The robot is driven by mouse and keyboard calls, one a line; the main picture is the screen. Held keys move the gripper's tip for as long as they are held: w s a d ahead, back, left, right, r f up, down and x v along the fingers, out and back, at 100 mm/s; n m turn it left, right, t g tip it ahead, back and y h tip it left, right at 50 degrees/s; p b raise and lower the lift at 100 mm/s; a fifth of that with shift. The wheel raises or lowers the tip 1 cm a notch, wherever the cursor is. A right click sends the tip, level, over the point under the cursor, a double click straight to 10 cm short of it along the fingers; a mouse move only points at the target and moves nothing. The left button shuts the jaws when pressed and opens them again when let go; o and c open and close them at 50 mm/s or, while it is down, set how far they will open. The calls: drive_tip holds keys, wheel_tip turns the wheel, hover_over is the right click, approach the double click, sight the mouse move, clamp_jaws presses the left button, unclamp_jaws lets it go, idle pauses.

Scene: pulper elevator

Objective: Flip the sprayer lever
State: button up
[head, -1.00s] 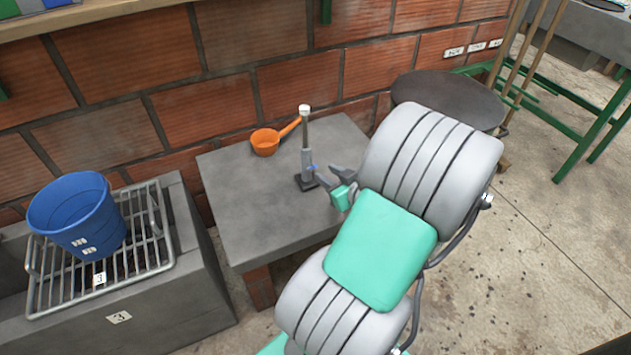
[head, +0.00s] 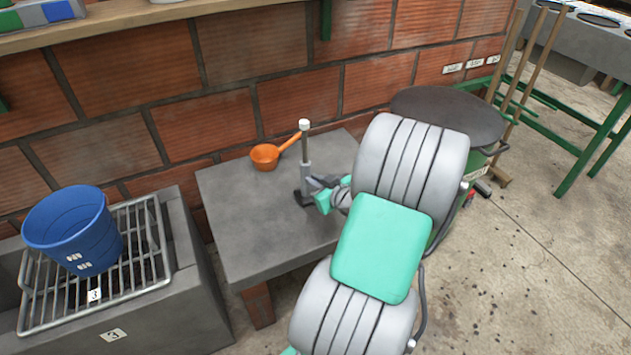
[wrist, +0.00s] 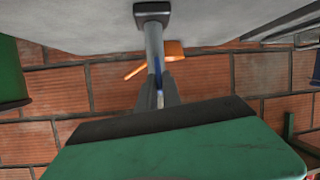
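The sprayer (head: 306,165) is a slim upright grey post with a white cap and a dark foot on the grey table. It also shows in the wrist view (wrist: 154,45), with its foot at the top of the picture. A small blue part, perhaps the lever, shows between my fingers (wrist: 160,98) in the wrist view; my fingers and arm mostly hide it in the head view. My gripper (head: 318,183) is at the post's lower right side. Its fingers look apart, one on each side of the post; I cannot tell whether they touch it.
An orange dipper (head: 265,156) lies on the table (head: 250,225) behind the sprayer, near the brick wall (head: 210,100). A blue bucket (head: 72,230) stands on a metal rack (head: 150,245) at the left. A round dark lid (head: 450,112) is behind my arm.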

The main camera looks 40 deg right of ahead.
clamp_jaws()
drive_tip(key=shift+w+r+g+p, duration=0.15)
drive_tip(key=shift+r+g+p, duration=0.25)
drive_tip(key=shift+p, duration=0.65)
drive_tip(key=shift+w+p, duration=0.1)
drive_tip(key=shift+p, duration=0.4)
drive_tip(key=shift+f+g, duration=0.2)
drive_tip(key=shift+g, duration=0.1)
drive_tip(key=o, duration=0.6)
unclamp_jaws()
drive_tip(key=shift+c, duration=0.2)
drive_tip(key=p+v, duration=0.1)
drive_tip(key=v, duration=0.6)
drive_tip(key=shift+s+r+p, duration=0.2)
drive_tip(key=shift+s+p, duration=0.15)
